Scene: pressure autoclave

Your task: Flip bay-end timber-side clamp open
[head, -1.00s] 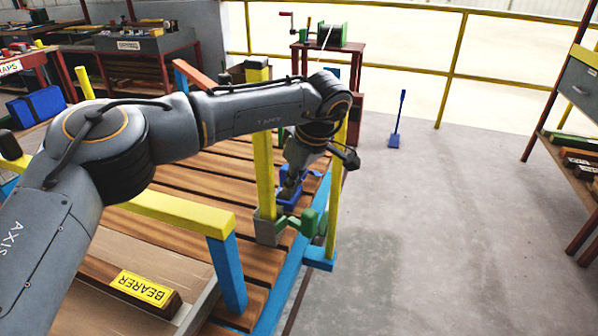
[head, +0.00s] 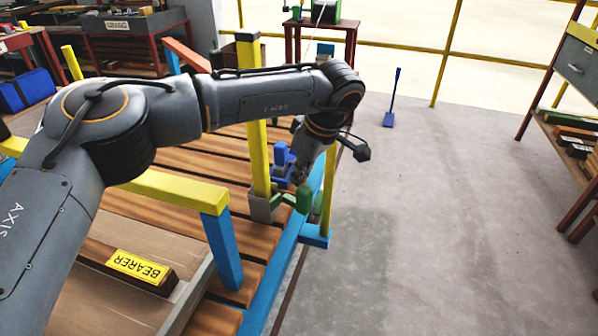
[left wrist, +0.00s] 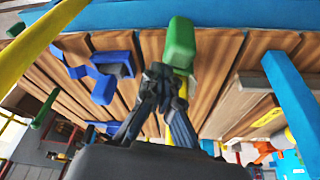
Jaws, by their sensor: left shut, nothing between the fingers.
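A green clamp handle (head: 303,197) sits by the foot of a yellow post, next to a grey block (head: 262,208), at the right edge of the timber deck. A blue clamp (head: 282,160) stands just behind it. My left gripper (head: 300,176) is shut and points down close to the green handle. In the left wrist view, the shut fingertips (left wrist: 160,76) are right by the lower end of the green handle (left wrist: 181,45), and contact cannot be told. The blue clamp (left wrist: 103,86) lies to their left there. My right gripper is not in view.
Yellow posts (head: 258,120) rise close to my left arm. A yellow rail (head: 165,195) on a blue post (head: 222,245) stands in front. A timber labelled BEARER (head: 138,266) lies at the lower left. The floor on the right is clear up to the shelf.

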